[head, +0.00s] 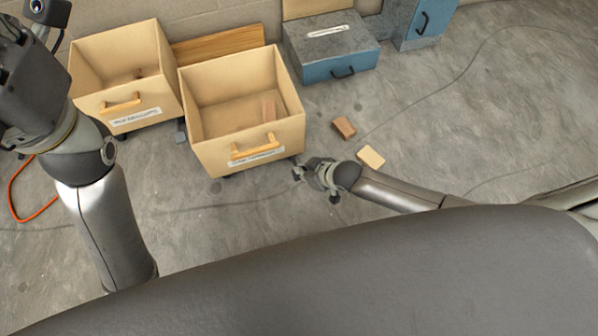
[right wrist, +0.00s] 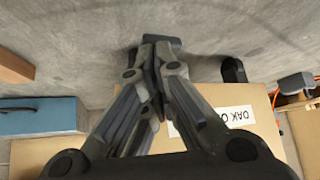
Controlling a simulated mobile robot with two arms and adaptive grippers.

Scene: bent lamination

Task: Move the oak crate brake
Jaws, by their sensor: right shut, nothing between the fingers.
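The oak crate (head: 250,143) is a pale open wooden box on dark casters, with a wooden handle and a white label on its front. Its label (right wrist: 225,119) reads partly "OAK O" upside down in the right wrist view. A small dark grey piece (head: 180,131) shows low at its left side; I cannot tell if it is the brake. A dark caster (right wrist: 233,70) shows below the crate's edge in the right wrist view. My right gripper (head: 299,170) is shut and empty, near the crate's front right bottom corner; it also shows in the right wrist view (right wrist: 160,46). My left gripper's fingers are not visible.
A similar crate (head: 90,107) stands to the left. A blue-grey chest (head: 327,67) and a blue cabinet (head: 425,25) stand behind. Two wood blocks (head: 343,127) (head: 371,157) lie right of the oak crate. An orange cable (head: 17,205) lies far left.

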